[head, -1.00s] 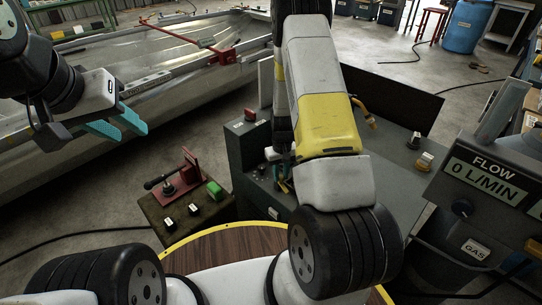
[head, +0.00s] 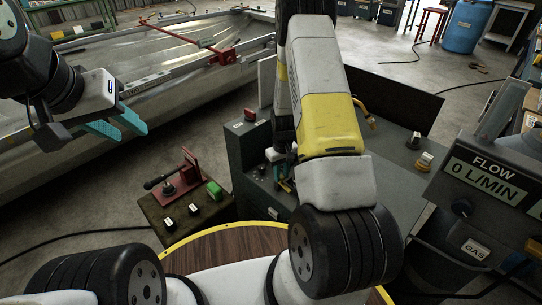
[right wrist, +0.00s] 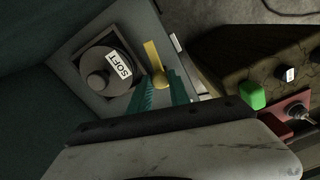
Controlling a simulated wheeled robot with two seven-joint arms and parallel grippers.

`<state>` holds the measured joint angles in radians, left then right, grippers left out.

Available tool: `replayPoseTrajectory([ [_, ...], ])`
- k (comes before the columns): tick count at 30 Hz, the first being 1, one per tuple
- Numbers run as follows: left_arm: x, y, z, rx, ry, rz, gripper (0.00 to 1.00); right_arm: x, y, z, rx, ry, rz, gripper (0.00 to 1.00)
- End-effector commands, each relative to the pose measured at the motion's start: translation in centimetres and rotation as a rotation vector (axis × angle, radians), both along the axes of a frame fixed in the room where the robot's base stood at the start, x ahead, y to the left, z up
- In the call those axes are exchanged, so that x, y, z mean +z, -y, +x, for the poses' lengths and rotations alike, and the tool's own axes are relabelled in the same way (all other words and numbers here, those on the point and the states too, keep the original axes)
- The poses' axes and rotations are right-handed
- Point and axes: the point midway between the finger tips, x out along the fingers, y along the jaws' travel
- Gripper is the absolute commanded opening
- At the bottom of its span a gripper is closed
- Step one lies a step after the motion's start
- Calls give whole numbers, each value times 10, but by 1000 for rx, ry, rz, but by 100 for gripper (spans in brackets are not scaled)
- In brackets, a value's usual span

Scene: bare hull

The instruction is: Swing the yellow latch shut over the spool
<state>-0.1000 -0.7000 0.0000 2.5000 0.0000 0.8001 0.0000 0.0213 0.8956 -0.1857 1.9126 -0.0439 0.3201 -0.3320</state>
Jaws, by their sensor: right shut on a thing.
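The spool (right wrist: 98,82), a round grey piece with a "SOFT" label, sits in a square pale frame in the right wrist view. The yellow latch (right wrist: 153,55) is a flat bar with a round knob, standing beside the spool on its right, not across it. My right gripper (right wrist: 164,88) is shut on the latch's knob end, with its teal fingers either side. In the head view, my right gripper (head: 284,180) reaches down at the dark green machine, mostly hidden by my arm; spool and latch cannot be made out there. My left gripper (head: 118,126) is open and empty at the left.
The dark green machine (head: 250,160) stands below my right arm. Left of it is a small box with a red toggle clamp (head: 183,172) and a green button (head: 214,190). A flow meter panel (head: 480,185) stands at right. A metal hull (head: 150,60) lies behind.

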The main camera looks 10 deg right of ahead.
Motion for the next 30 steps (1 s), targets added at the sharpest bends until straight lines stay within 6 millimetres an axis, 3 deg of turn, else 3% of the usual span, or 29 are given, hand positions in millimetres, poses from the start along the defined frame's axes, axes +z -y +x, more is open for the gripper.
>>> replayPoseTrajectory([
  [30,0,0,0,0,0,0,36,0,13,13,901,0,0,0],
])
